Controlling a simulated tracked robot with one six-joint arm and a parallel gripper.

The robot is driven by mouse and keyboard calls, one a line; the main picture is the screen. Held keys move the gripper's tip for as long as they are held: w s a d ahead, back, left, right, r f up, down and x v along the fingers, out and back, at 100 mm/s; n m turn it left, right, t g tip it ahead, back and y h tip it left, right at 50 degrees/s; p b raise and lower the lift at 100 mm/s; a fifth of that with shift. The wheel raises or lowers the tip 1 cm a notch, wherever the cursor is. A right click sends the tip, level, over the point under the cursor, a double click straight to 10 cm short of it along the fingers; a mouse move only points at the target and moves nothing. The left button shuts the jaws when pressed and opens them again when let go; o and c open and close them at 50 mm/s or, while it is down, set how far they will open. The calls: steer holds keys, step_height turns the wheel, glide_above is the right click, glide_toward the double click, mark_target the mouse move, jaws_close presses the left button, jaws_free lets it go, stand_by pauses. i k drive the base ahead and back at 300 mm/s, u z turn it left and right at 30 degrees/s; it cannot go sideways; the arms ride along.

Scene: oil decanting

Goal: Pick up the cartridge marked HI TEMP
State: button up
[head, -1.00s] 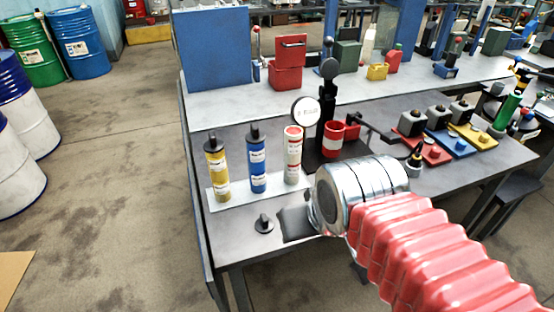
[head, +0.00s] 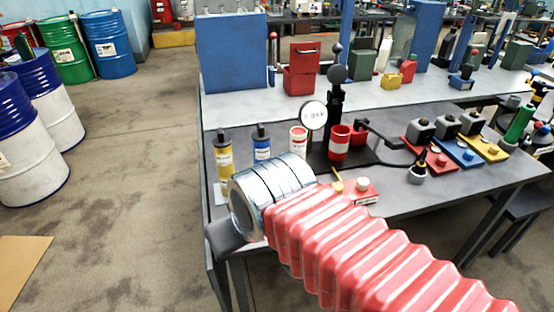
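Three cartridges stand upright in a row on the bench: a yellow one (head: 224,158), a blue one (head: 262,150) and a white one with a red top (head: 298,140). Their label words are too small to read, so I cannot tell which is marked HI TEMP. A dark grey part at the end of my arm, seemingly my gripper (head: 232,236), shows in front of the yellow cartridge, near the bench's front left corner. Its fingers cannot be made out, and no cartridge is visibly held.
A pale plate (head: 219,193) lies under the cartridges. A round gauge (head: 314,115) on a black stand and a red-and-white cup (head: 340,142) stand to their right. Open floor lies left of the bench.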

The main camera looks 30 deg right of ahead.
mark_target(298, 136)
steer(key=u, duration=3)
steer(key=k, duration=1.6)
steer(key=u, duration=0.1)
